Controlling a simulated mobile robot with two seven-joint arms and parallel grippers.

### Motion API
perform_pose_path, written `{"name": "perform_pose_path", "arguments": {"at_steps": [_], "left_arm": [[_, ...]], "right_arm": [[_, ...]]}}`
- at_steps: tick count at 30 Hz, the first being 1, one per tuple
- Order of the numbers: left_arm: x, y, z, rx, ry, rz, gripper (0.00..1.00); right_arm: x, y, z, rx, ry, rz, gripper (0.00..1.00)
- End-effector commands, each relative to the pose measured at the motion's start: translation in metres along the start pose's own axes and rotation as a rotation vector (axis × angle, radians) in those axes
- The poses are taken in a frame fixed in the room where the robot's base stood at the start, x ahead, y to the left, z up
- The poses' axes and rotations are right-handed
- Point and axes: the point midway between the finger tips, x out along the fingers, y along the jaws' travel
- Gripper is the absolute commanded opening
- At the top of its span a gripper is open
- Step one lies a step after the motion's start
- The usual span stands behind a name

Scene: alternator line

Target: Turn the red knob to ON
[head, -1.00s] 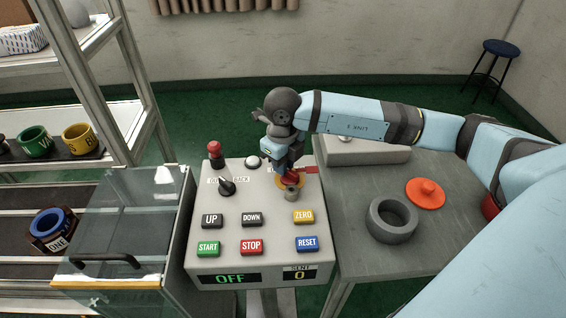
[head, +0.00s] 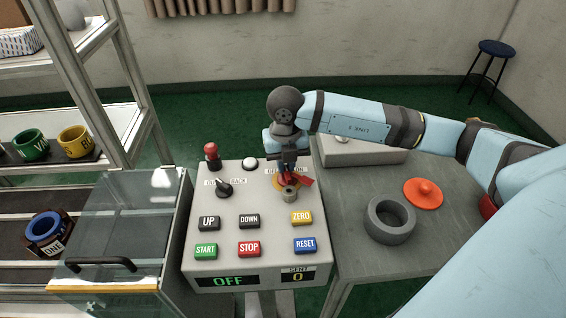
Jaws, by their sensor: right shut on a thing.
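The red knob (head: 307,182) sits on a yellow-orange ring at the upper right of the grey control panel (head: 204,268). Its red handle points to the right and is partly hidden by my gripper. My right gripper (head: 288,174) reaches down from above and is shut on the knob. A white label behind the knob is partly covered, with "ON" at its right end. The panel's display (head: 235,281) reads OFF in green. My left gripper is not in view.
Close to the knob are a small grey cylinder (head: 289,194), a black selector (head: 224,188), a white button (head: 250,164) and a red mushroom button (head: 212,152). Several labelled buttons lie in front. A grey ring (head: 390,221) and an orange lid (head: 423,194) lie on the right table.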

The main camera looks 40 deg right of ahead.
Motion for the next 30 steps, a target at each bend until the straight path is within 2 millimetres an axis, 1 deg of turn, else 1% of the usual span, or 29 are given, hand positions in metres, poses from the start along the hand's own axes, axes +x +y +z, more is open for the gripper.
{"name": "perform_pose_path", "arguments": {"at_steps": [9,18,24,30], "left_arm": [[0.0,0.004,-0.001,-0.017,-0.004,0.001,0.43],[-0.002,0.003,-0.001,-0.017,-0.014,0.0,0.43],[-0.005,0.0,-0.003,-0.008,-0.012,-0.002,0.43],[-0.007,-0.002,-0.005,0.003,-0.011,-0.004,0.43]], "right_arm": [[-0.001,-0.007,-0.001,0.302,0.0,0.001,0.0],[-0.002,-0.012,-0.003,0.58,-0.001,0.001,0.0],[-0.002,-0.015,-0.005,0.738,-0.001,0.001,0.0],[-0.002,-0.017,-0.007,0.851,-0.002,0.001,0.0]]}}
